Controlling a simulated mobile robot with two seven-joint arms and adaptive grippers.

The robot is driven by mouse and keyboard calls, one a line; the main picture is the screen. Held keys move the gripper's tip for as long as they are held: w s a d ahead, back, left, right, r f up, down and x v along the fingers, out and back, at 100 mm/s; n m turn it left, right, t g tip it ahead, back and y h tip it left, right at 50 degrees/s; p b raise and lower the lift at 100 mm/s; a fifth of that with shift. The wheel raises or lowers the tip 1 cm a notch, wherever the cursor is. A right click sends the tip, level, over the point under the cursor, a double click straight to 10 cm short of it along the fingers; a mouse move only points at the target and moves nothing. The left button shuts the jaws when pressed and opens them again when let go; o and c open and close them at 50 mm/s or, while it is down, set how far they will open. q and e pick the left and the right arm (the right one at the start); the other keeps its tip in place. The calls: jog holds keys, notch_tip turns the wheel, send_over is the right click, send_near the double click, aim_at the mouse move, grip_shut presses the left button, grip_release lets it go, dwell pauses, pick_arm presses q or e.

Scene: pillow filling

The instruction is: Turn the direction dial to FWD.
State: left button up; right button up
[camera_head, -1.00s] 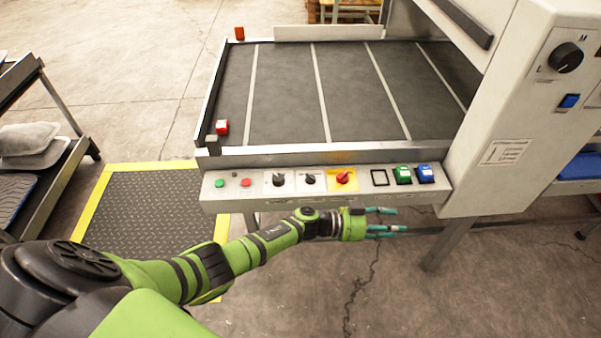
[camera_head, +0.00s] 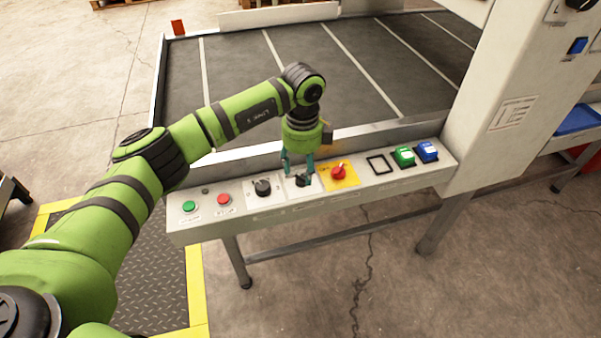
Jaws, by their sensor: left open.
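The control panel (camera_head: 350,195) runs along the front of the conveyor. It carries two black dials, a left one (camera_head: 262,187) and a right one (camera_head: 301,181); their labels are too small to read, so I cannot tell from print which is the direction dial. My left gripper (camera_head: 298,170) points down with its teal fingers open, right above the right black dial. The fingers partly cover this dial and its plate. I cannot tell whether they touch it or which way its pointer faces. My right gripper is not in view.
A red knob on a yellow plate (camera_head: 350,182) sits close to the right of my fingers. Green (camera_head: 189,206) and red (camera_head: 223,199) buttons are at the left. Green (camera_head: 404,156) and blue (camera_head: 428,151) switches are at the right. The conveyor belt (camera_head: 350,70) lies behind.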

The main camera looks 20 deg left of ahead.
aim_at(302, 176)
pick_arm(q)
jog(key=shift+f, duration=1.5)
grip_shut()
